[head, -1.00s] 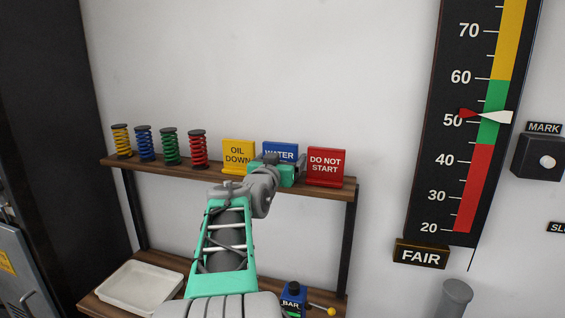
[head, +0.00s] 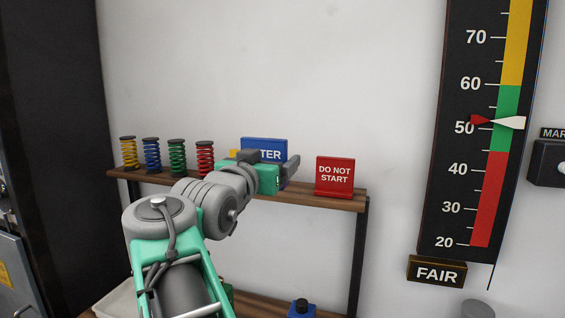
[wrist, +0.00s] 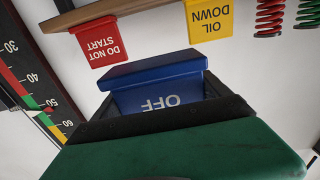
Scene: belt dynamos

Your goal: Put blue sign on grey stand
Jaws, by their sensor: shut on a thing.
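The blue sign (head: 264,144) is in my gripper (head: 270,170), above the upper shelf. In the head view the ends of its lettering, "TER", show; my gripper hides the rest. In the wrist view the blue sign (wrist: 155,90) sits between the dark jaws, with "OFF" upside down in the picture. My gripper (wrist: 165,112) is shut on it. A grey rounded post (head: 478,309) is cut off at the bottom right of the head view; I cannot tell whether it is the grey stand.
The red sign (head: 335,174) stands on the shelf (head: 345,203), right of my gripper. The yellow sign (wrist: 210,18) and several coloured springs (head: 177,157) are on the shelf too. A gauge board (head: 455,130) hangs at right.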

